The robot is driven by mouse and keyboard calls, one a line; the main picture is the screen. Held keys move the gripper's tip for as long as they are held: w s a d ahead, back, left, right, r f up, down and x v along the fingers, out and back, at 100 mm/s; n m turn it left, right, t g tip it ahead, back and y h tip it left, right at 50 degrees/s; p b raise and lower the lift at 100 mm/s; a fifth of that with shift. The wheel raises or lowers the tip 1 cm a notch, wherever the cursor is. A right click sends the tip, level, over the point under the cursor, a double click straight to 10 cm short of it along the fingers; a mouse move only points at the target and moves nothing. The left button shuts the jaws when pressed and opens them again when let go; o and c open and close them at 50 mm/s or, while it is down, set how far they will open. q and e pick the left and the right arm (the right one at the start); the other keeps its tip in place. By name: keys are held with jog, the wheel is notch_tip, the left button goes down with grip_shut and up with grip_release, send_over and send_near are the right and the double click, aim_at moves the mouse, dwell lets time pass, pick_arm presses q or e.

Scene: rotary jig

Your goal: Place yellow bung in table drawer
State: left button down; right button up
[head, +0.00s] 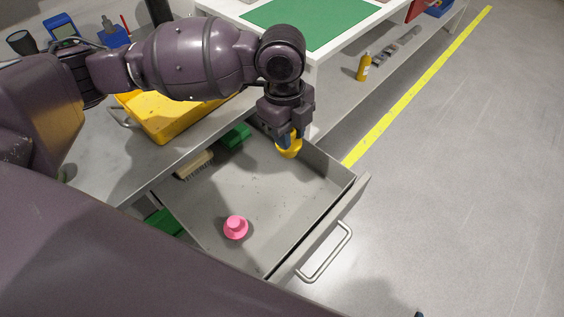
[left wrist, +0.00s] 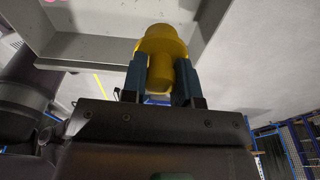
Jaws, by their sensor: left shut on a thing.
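The yellow bung (head: 290,150) is held between the fingers of my left gripper (head: 288,138), which is shut on it. In the left wrist view the bung (left wrist: 161,42) sits between the two blue fingers (left wrist: 159,78) of that gripper. The table drawer (head: 270,195) is pulled open, and the bung is over its far right part, seemingly above the floor; the exact height is hard to tell. A pink bung (head: 235,228) stands on the drawer floor nearer the front. My right gripper is not in view.
A brush (head: 195,165) and green items (head: 236,135) lie at the drawer's back side. A yellow tray (head: 165,118) is on the table above. The drawer front has a metal handle (head: 328,255). The middle of the drawer is clear.

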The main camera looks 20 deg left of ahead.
pick_arm(q)
notch_tip(320, 180, down, 13)
jog(key=b, duration=0.3)
jog(key=shift+f, duration=0.45)
jog(key=shift+r, duration=0.1)
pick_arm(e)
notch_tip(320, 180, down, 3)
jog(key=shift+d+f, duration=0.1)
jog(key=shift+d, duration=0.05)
pick_arm(q)
jog(key=c, duration=0.9)
grip_release()
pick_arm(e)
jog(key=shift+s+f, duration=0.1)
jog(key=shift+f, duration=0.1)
